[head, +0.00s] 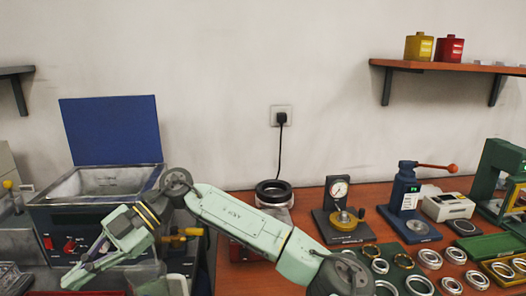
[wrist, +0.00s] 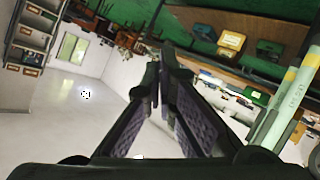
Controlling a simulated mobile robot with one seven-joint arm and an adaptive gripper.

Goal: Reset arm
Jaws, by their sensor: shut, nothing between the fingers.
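My arm (head: 240,217) is pale green and reaches from the lower right to the left across the head view. My gripper (head: 72,280) is at the lower left of the head view, in front of the blue-lidded tank, angled down and to the left. In the wrist view its dark fingers (wrist: 163,85) come together at the tips, shut with nothing between them. The wrist view is tilted and looks out over the room, with a pale floor (wrist: 75,110) below.
A tank with a raised blue lid (head: 112,130) stands at the left. The wooden bench (head: 385,222) holds a dial gauge (head: 339,190), a blue press (head: 406,190) and several bearing rings (head: 430,258). A shelf (head: 440,67) hangs upper right.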

